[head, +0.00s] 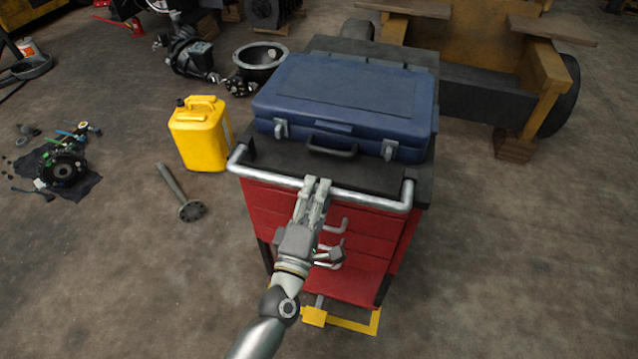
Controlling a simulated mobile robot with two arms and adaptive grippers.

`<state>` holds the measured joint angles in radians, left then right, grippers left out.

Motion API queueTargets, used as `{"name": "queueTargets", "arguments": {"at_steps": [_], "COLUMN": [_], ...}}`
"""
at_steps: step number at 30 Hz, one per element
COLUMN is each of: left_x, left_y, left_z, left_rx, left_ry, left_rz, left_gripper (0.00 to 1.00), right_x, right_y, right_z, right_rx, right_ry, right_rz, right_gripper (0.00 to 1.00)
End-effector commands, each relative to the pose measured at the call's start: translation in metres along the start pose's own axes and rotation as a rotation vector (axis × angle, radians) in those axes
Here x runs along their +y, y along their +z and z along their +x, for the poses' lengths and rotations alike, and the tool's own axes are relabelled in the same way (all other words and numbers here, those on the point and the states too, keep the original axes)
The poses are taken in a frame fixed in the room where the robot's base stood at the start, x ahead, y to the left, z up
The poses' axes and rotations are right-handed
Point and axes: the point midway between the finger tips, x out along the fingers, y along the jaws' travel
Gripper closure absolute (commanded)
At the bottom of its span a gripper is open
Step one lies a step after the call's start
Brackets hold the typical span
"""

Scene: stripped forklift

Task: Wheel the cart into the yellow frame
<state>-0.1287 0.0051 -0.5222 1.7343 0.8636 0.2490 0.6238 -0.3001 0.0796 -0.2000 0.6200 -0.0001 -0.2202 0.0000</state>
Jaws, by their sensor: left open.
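The cart (265,210) is a red drawer cabinet with a dark top (375,180) and a silver push bar (365,199) along its near side. A closed blue case (345,95) lies on its top. Part of the yellow frame (352,324) shows on the floor at the cart's near foot; the cart hides the rest. My left gripper (318,183) is open, its fingertips at the middle of the push bar. I cannot tell whether they touch it. My right gripper is not in view.
A yellow jerrycan (199,135) stands close left of the cart, with a metal flanged shaft (183,193) on the floor nearer me. A black round pan (261,63) and machine parts lie behind. The forklift body (500,80) is at back right. Floor at right is clear.

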Motion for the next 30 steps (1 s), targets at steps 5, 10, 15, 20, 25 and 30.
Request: {"name": "queueTargets", "arguments": {"at_steps": [5, 10, 15, 20, 25, 30], "left_x": [0.000, -0.001, -0.001, -0.001, -0.001, -0.001], "left_y": [0.000, 0.000, 0.000, 0.000, 0.000, 0.000], "left_z": [0.017, 0.020, 0.020, 0.019, 0.019, 0.019], "left_rx": [0.001, 0.001, 0.000, 0.000, 0.000, 0.000], "left_ry": [0.000, -0.002, -0.001, -0.001, -0.001, -0.002], "left_rz": [0.000, 0.001, 0.001, 0.001, 0.001, 0.001], "left_gripper": [0.58, 0.58, 0.59, 0.79, 1.00, 1.00], "right_x": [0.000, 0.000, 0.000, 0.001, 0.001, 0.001], "right_y": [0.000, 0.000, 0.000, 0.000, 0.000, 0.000], "right_z": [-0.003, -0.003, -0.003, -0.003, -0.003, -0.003], "right_rx": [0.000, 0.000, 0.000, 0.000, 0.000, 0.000], "right_ry": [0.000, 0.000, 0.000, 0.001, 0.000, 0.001], "right_rz": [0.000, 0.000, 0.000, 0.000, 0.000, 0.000], "right_gripper": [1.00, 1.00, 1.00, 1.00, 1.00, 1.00]}}
